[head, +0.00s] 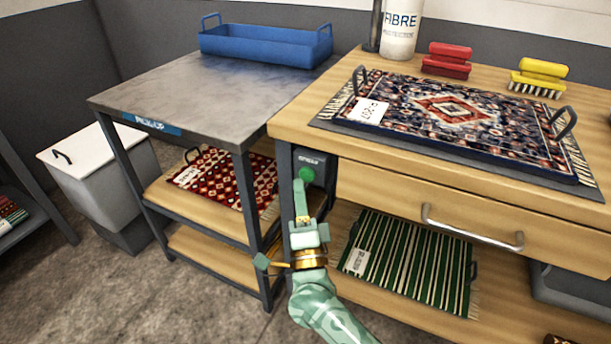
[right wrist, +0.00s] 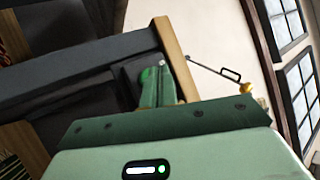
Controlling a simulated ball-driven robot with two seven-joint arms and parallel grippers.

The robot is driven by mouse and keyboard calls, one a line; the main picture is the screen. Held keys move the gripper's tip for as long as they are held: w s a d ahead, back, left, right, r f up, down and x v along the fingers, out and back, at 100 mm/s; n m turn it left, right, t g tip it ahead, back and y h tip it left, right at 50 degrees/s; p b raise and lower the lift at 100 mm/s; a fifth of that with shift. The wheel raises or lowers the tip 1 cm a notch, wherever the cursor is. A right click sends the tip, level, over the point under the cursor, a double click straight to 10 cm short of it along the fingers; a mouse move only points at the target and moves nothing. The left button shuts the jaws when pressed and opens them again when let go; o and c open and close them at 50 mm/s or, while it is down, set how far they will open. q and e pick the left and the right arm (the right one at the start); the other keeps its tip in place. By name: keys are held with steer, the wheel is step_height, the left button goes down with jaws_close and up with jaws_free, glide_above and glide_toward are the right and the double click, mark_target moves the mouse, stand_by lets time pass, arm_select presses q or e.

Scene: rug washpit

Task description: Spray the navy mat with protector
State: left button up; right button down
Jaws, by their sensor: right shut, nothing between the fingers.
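The navy mat (head: 395,97), patterned with a red and cream medallion and bearing a white tag, lies flat on a dark handled tray (head: 340,125) on the wooden bench. A white bottle (head: 400,35) labelled FIBRE PROTECTOR stands behind it. A dark switch box (head: 316,158) with a green button (head: 306,174) is fixed to the bench's front left, its lettering too small to read surely. My right gripper (head: 299,186) is shut and empty, fingertips just below the button; I cannot tell if they touch. The right wrist view shows its fingers (right wrist: 159,76) before the dark box. My left gripper is out of view.
A red brush (head: 447,60) and yellow brush (head: 540,78) lie behind the mat. A blue tray (head: 265,46) sits on the grey-topped PICK-UP table (head: 190,95) at left. Red and green-striped mats (head: 410,262) lie on lower shelves. A drawer handle (head: 470,230) juts out at right.

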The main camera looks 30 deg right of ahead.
steer(key=shift+w+d, duration=0.1)
stand_by(0.7)
steer(key=shift+w+d, duration=0.15)
steer(key=shift+d, duration=0.1)
steer(key=shift+w+d, duration=0.35)
steer(key=shift+d, duration=0.1)
stand_by(0.9)
stand_by(1.6)
steer(key=shift+s+a+p, duration=0.35)
steer(key=shift+s+a, duration=0.25)
steer(key=shift+a, duration=0.15)
steer(key=shift+a, duration=0.1)
